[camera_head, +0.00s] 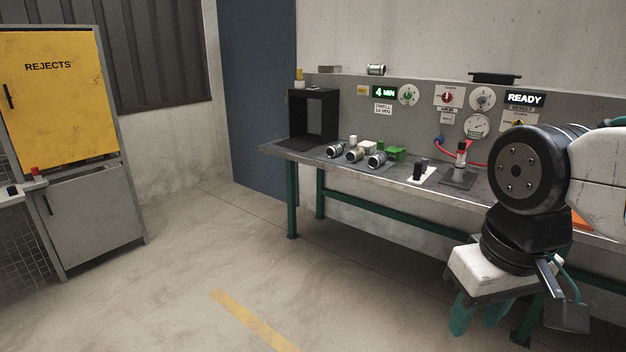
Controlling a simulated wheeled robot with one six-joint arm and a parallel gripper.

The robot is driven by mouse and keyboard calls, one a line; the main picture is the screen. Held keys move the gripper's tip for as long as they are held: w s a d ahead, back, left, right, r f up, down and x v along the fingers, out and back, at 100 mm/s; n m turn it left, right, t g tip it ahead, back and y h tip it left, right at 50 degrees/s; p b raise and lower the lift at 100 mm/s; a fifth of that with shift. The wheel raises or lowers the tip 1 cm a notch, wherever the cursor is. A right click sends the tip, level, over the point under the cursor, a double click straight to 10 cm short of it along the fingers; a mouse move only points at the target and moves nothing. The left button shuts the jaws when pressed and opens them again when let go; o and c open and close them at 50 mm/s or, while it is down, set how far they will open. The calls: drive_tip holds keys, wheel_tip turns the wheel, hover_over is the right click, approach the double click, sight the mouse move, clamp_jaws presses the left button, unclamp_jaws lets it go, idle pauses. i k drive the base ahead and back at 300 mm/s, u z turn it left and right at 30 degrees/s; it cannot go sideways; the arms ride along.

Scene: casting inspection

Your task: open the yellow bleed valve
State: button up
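My gripper (478,322) hangs pointing down in front of the bench, at the lower right, well below and apart from the panel. Its two teal fingers stand apart with nothing visible between them.
The bench (300,151) carries a black box (313,115), several metal castings, a green block (396,153) and a fixture (460,165) with a red hose (478,163). Gauges and knobs line the panel. A yellow REJECTS cabinet (50,95) stands left. The floor between is clear.

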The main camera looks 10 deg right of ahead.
sight(518, 121)
drive_tip(key=z, duration=0.4)
drive_tip(key=i, duration=2.4)
drive_tip(key=z, duration=0.65)
drive_tip(key=i, duration=0.65)
drive_tip(key=z, duration=0.1)
